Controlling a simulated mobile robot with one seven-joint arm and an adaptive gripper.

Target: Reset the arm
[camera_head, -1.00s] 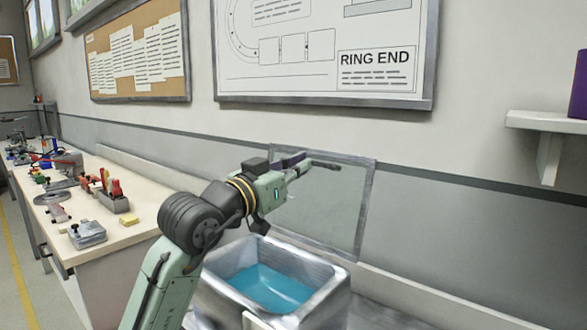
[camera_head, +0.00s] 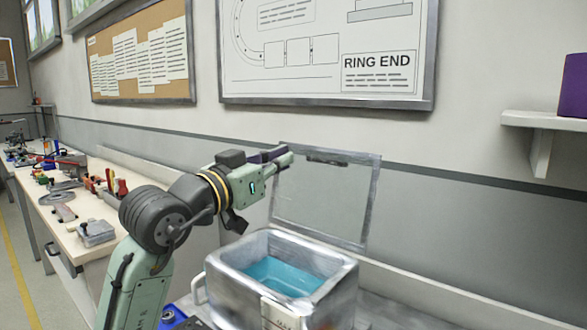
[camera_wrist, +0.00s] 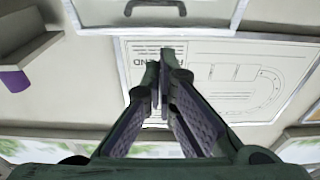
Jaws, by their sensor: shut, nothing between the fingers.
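My gripper (camera_head: 284,156) is at the end of my green arm, raised above the back left of an open metal bin. It points right, in front of the bin's upright clear lid. In the wrist view my gripper (camera_wrist: 160,62) shows its two ridged fingers drawn together at the tips, with nothing between them. Beyond the fingers the wrist view shows the wall poster (camera_wrist: 245,80) upside down.
The metal bin (camera_head: 222,282) holds blue liquid or lining, and its clear lid (camera_head: 322,205) stands open against the wall. A workbench (camera_head: 82,262) with tools runs along the left. A shelf (camera_head: 540,123) with a purple container (camera_head: 574,86) is at right.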

